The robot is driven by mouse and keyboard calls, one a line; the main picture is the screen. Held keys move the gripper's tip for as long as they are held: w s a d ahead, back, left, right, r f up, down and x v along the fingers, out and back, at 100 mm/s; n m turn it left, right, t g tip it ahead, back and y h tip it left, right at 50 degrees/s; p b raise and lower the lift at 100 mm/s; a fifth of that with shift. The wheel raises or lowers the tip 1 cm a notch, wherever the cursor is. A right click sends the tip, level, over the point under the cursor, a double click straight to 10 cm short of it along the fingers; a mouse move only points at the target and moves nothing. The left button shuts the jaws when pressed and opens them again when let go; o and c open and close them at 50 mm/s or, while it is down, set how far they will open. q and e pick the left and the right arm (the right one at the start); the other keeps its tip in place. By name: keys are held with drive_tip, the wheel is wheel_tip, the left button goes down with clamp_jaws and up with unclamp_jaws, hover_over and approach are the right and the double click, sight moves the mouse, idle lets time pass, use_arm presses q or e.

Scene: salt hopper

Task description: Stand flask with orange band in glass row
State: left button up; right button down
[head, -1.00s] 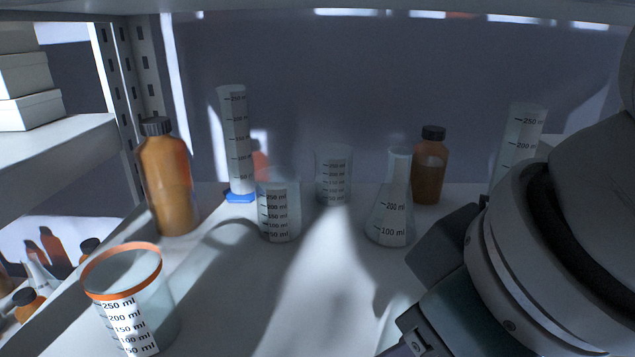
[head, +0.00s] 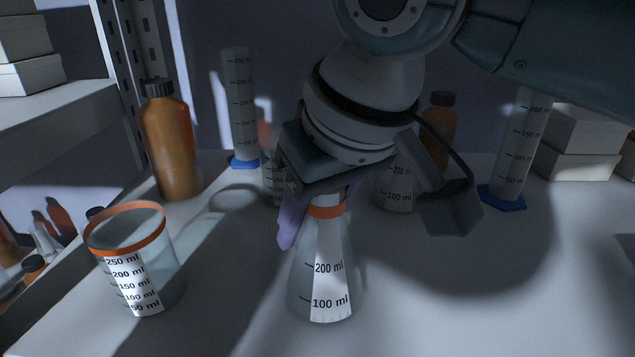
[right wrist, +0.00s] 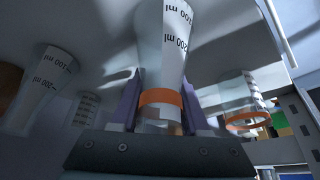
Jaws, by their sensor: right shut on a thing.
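The flask with the orange band (head: 322,270) is a clear conical flask, upright at the front centre in the head view, with the band round its neck. My right gripper (head: 322,208) is shut on its neck from above and behind. In the right wrist view the flask (right wrist: 165,50) sits between my purple fingers (right wrist: 160,100). I cannot tell if its base touches the shelf. Behind my gripper stand a plain flask (head: 394,190) and a beaker (head: 272,180), both partly hidden. A second beaker from the earlier view is hidden now. My left gripper is out of view.
A beaker with an orange rim (head: 135,260) stands at front left. Behind are an amber bottle (head: 170,150), a tall cylinder (head: 240,105), a smaller amber bottle (head: 440,125) and a cylinder on a blue base (head: 515,150). White boxes (head: 575,150) stand at right. The front right shelf is clear.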

drive_tip(key=shift+f, duration=0.1)
drive_tip(key=shift+c, duration=2)
unclamp_jaws()
